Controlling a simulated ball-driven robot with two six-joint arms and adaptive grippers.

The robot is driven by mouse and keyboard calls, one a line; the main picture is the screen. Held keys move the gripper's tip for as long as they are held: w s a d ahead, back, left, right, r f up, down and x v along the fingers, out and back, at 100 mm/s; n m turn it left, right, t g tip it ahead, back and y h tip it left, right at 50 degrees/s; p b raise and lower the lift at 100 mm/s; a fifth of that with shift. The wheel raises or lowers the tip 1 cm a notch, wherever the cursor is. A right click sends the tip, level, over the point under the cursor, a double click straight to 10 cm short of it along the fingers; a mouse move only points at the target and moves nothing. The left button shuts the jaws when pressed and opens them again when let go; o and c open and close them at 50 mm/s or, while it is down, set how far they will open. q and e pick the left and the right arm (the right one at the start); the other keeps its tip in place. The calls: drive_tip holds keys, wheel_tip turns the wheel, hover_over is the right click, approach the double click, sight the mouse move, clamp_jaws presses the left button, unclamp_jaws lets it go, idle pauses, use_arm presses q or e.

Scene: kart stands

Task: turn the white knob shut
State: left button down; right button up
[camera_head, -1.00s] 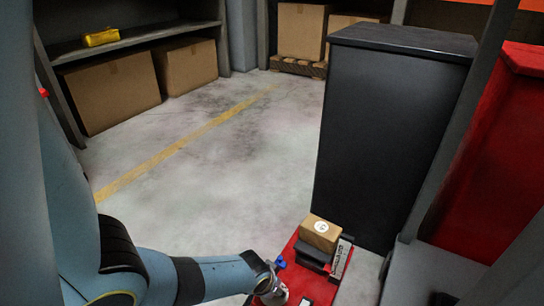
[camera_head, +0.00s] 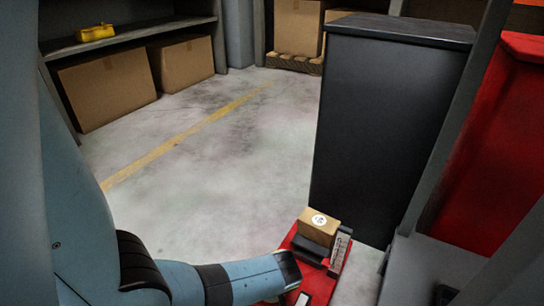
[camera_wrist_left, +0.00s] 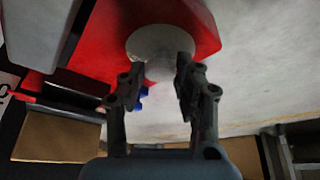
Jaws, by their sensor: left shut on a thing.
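The white knob (camera_wrist_left: 158,42) shows in the left wrist view as a round pale shape against a red surface (camera_wrist_left: 100,45). My left gripper (camera_wrist_left: 160,72) has one finger on each side of the knob's lower part and is shut on it. A small blue piece (camera_wrist_left: 143,97) shows beside the left finger. In the head view my left forearm reaches over the red kart stand (camera_head: 315,285), hiding the knob and the fingers. My right gripper is not in view.
A small cardboard box (camera_head: 318,228) sits on the red stand. A tall black cabinet (camera_head: 385,130) stands right behind it, with a red cabinet (camera_head: 488,150) further right. A shelf with cardboard boxes (camera_head: 105,88) is at the back left. The middle floor is open.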

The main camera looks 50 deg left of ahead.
use_arm(q)
drive_tip(key=shift+n, duration=0.4)
drive_tip(key=c, duration=0.9)
unclamp_jaws()
drive_tip(key=shift+c, duration=0.2)
drive_tip(key=v, duration=1.2)
drive_tip(key=shift+w, duration=0.1)
